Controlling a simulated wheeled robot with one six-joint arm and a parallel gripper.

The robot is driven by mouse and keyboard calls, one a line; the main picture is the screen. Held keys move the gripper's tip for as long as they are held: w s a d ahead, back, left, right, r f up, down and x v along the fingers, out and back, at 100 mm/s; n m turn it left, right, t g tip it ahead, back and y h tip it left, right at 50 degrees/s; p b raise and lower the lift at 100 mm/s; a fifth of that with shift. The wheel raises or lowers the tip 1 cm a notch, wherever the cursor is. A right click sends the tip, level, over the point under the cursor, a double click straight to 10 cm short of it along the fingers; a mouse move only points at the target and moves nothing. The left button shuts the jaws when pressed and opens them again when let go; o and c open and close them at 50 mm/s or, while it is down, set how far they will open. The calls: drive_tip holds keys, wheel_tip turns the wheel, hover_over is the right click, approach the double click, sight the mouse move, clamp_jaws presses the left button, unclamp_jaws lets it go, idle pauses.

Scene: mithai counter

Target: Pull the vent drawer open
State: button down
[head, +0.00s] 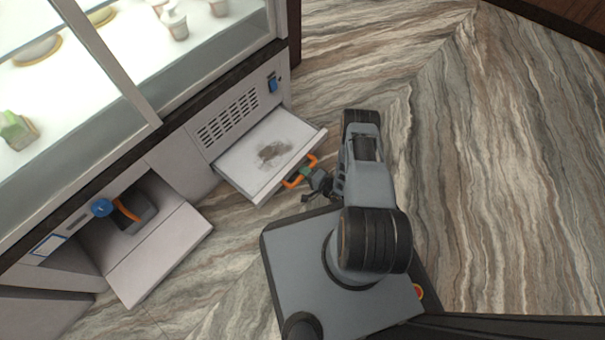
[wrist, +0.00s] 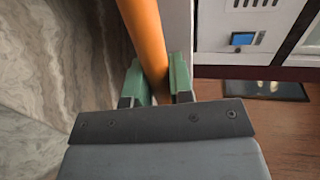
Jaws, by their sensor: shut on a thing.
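The vent drawer (head: 268,152) is a white, shallow drawer standing out from the counter front, under a slotted vent grille (head: 228,120). A dark, dusty patch (head: 274,151) lies on its floor. Its orange bar handle (head: 312,163) is on the front face. My gripper (head: 306,174) is at that handle, with its green fingertips around the bar. In the wrist view the orange handle (wrist: 146,40) passes between the two green fingers of my gripper (wrist: 158,84), which are shut on it. The fingers hide part of the bar.
Left of the drawer, a lower flap (head: 160,255) hangs open, with a dark container with an orange handle (head: 127,210) and a blue knob (head: 102,208) there. A glass display case (head: 150,60) stands above. Marbled floor (head: 460,170) is free to the right.

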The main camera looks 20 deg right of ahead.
drive_tip(key=shift+s+a, duration=0.15)
drive_tip(key=shift+s, duration=0.1)
drive_tip(key=c, duration=1.3)
unclamp_jaws()
drive_tip(key=shift+c, duration=0.2)
drive_tip(key=o, duration=0.3)
drive_tip(key=shift+w, duration=0.1)
drive_tip(key=shift+d, duration=0.2)
